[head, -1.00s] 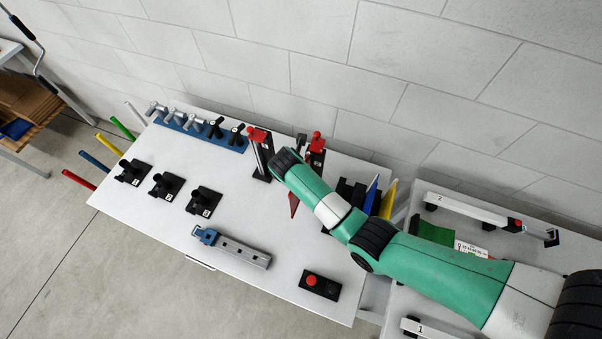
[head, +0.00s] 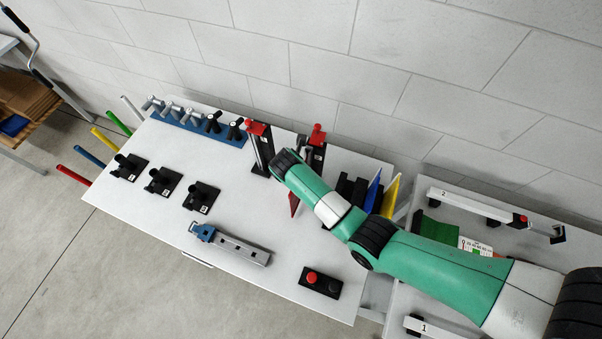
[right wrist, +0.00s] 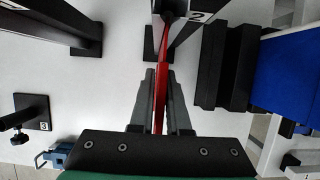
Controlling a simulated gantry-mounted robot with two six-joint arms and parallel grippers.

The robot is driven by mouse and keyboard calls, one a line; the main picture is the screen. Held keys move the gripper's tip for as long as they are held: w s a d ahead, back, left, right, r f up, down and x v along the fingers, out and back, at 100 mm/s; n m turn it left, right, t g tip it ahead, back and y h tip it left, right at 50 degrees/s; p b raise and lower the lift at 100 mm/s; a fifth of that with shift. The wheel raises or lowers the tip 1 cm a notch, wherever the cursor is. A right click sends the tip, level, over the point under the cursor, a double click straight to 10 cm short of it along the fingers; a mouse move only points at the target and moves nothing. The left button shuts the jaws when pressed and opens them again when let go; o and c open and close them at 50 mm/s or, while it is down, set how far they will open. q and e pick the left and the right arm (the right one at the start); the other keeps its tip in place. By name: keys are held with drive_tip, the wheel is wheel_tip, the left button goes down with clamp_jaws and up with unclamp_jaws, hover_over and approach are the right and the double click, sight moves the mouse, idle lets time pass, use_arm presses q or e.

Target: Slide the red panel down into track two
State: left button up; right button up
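The red panel (right wrist: 161,85) is seen edge-on in the right wrist view, between the two grey fingers of my right gripper (right wrist: 162,92), which is shut on it. Its far end reaches the black stand marked 2 (right wrist: 180,6); I cannot tell if it sits in the slot. In the head view a corner of the red panel (head: 294,206) shows below my right wrist, which hides the gripper. The red-topped track two stand (head: 318,140) is just behind the wrist. My left gripper is not in view.
Another red-topped stand (head: 258,145) is left of the wrist. A black rack with a blue panel (head: 373,190) and a yellow panel (head: 391,197) is to the right. A red-button box (head: 319,281) and a grey rail (head: 243,250) lie nearer the front edge.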

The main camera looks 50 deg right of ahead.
drive_tip(key=o, duration=0.4)
drive_tip(key=p+v, duration=0.2)
drive_tip(key=v, duration=0.8)
drive_tip(key=shift+a+r, duration=0.1)
drive_tip(key=shift+r, duration=0.25)
drive_tip(key=shift+s+a+r, duration=0.1)
drive_tip(key=shift+a+r, duration=0.1)
drive_tip(key=shift+r, duration=0.3)
